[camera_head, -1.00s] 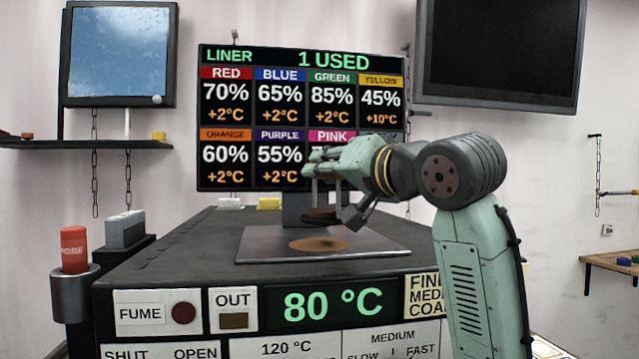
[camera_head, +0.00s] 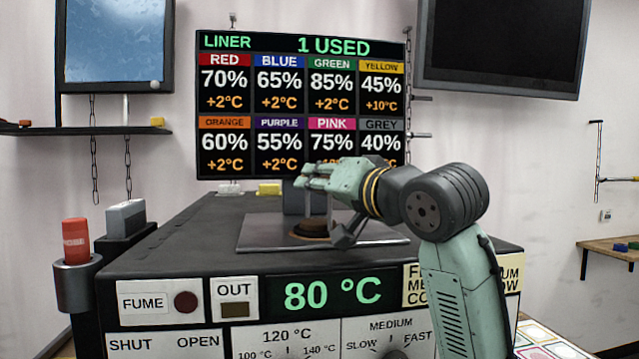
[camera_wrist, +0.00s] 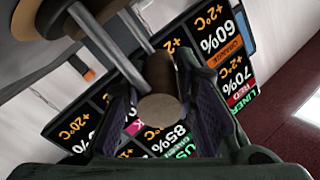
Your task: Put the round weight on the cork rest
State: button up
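The round weight (camera_head: 313,229) is a dark disc with thin upright rods, low over the brown cork rest (camera_head: 298,236) on the metal plate. It covers most of the cork; whether it touches is hard to tell. My gripper (camera_head: 318,180) is above the plate, at the top of the rods. In the wrist view, my gripper (camera_wrist: 160,115) has its two dark pads closed on both sides of the weight's brown cylindrical handle (camera_wrist: 160,108). The rods run from there to the disc at the upper left.
The grey metal plate (camera_head: 262,232) lies on the dark machine top (camera_head: 180,240). The display screen (camera_head: 225,105) stands behind. A red bottle (camera_head: 75,237) in a holder and a grey block (camera_head: 125,217) stand at the left. The plate's left part is clear.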

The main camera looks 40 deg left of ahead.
jog(key=o, duration=0.4)
jog(key=shift+r, duration=0.2)
jog(key=shift+s+d+f, duration=0.1)
jog(key=shift+d+f, duration=0.05)
jog(key=shift+d, duration=0.15)
jog(key=b+v, duration=0.4)
jog(key=v, duration=0.7)
jog(key=shift+s+d+b, duration=0.15)
jog(key=shift+d+b, duration=0.05)
jog(key=shift+b, duration=0.1)
